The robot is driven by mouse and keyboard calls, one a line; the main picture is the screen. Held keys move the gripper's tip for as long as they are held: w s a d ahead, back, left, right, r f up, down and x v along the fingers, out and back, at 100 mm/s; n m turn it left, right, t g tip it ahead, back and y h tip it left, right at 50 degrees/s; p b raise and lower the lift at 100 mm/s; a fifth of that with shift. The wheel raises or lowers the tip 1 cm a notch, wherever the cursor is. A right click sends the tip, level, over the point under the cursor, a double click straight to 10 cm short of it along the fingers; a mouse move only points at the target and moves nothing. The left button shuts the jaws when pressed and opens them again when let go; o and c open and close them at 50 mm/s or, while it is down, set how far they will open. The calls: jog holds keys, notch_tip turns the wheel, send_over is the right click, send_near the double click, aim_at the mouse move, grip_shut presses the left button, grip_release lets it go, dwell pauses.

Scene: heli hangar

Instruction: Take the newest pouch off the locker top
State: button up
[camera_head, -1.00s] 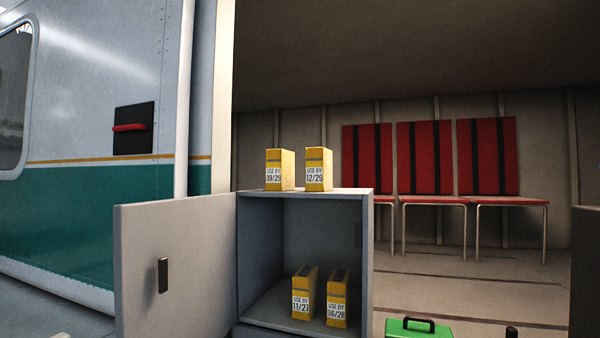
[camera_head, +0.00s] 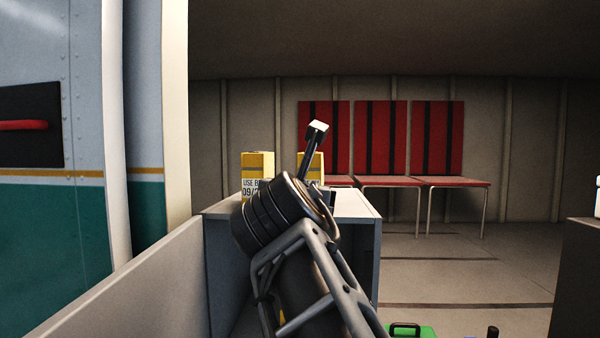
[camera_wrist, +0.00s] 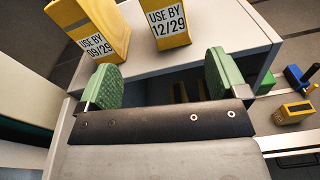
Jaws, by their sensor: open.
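Two yellow pouches stand upright on the grey locker top (camera_head: 355,207). In the wrist view the left pouch (camera_wrist: 88,22) reads USE BY 09/29 and the right pouch (camera_wrist: 166,22) reads USE BY 12/29, the later date. In the head view the 09/29 pouch (camera_head: 257,165) is partly covered by my arm, and the 12/29 pouch (camera_head: 312,162) is mostly hidden. My gripper (camera_wrist: 162,65) is open and empty, its green pads wide apart. It is at the locker's front edge, short of both pouches, facing the 12/29 one more nearly.
The locker's open door (camera_head: 140,285) stands at the left, beside the white and green helicopter (camera_head: 50,240). My arm hides most of the locker's inside. A green case (camera_head: 412,330) is on the floor at right. Red seats (camera_head: 385,182) line the back wall.

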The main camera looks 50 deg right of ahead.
aim_at(309, 172)
jog(key=shift+n+h, duration=0.5)
jog(key=shift+n, duration=0.1)
jog(key=w+d+r+p, duration=0.1)
jog(key=d, duration=0.1)
jog(key=w+d+r, duration=0.1)
jog(key=d, duration=0.1)
jog(key=w+d+r+p, duration=0.1)
jog(key=d, duration=0.1)
jog(key=shift+w+d+p, duration=0.2)
jog(key=shift+w+p, duration=0.15)
jog(key=shift+w, duration=0.05)
jog(key=shift+p+x, duration=0.95)
jog(key=shift+x, duration=2.1)
jog(key=shift+f, duration=0.15)
jog(key=shift+c, duration=0.4)
jog(key=c, duration=1.2)
jog(key=shift+c, duration=0.4)
jog(key=shift+r, duration=0.2)
